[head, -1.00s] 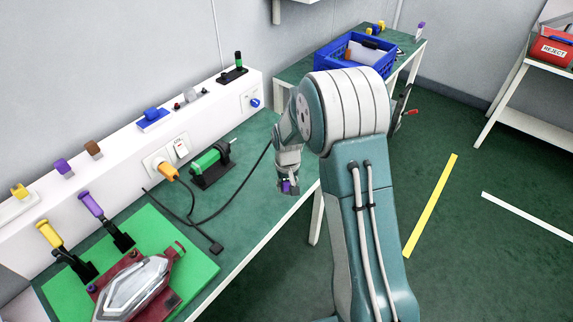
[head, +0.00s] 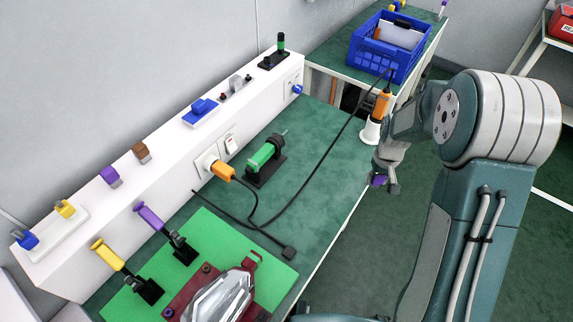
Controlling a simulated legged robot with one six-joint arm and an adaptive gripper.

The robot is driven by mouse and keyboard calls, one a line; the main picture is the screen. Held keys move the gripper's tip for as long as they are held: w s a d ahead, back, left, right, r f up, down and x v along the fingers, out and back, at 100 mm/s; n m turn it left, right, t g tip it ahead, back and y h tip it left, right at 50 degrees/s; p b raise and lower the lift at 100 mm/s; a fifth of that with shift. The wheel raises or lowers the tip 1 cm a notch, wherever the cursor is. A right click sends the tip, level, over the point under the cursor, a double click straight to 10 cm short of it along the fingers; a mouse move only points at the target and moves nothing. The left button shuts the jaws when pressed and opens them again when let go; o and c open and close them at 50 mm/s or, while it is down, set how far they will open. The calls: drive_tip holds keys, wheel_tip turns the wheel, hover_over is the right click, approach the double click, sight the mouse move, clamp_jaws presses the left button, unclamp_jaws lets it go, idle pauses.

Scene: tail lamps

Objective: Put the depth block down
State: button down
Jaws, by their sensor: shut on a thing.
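My gripper (head: 384,182) is at the right of the bench in the head view, near its long front edge. It is shut on a small purple block (head: 378,180), which I take to be the depth block. Only a little of the block shows between the fingers. It appears to hang in the air, apart from any surface; its height is hard to judge. The green bench top (head: 325,160) lies to its left.
A white stand with an orange tool (head: 382,104) is just behind my gripper, its cable crossing the bench. A black-and-green device (head: 265,160) stands mid-bench. A bright green mat (head: 207,235) bears a clamped lamp (head: 222,297). Small coloured blocks, including a brown one (head: 141,152), sit on the white ledge.

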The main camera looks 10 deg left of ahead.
drive_tip(key=s+a+r+n, duration=0.2)
drive_tip(key=s+a+n, duration=0.1)
drive_tip(key=s+n, duration=0.5)
drive_tip(key=s+a+r+n, duration=0.3)
drive_tip(key=s+n, duration=0.3)
drive_tip(key=n, duration=0.5)
drive_tip(key=s+a+r+n, duration=0.25)
drive_tip(key=s+n, duration=0.35)
drive_tip(key=n, duration=0.3)
hover_over(296, 215)
drive_tip(key=shift+n, duration=0.3)
drive_tip(key=f, duration=1)
drive_tip(key=shift+s+a, duration=0.15)
drive_tip(key=shift+a, duration=0.15)
drive_tip(key=shift+a+f, duration=0.1)
drive_tip(key=shift+f, duration=0.2)
drive_tip(key=f, duration=0.2)
drive_tip(key=shift+d+f, duration=0.35)
drive_tip(key=shift+f, duration=0.05)
drive_tip(key=shift+a, duration=0.1)
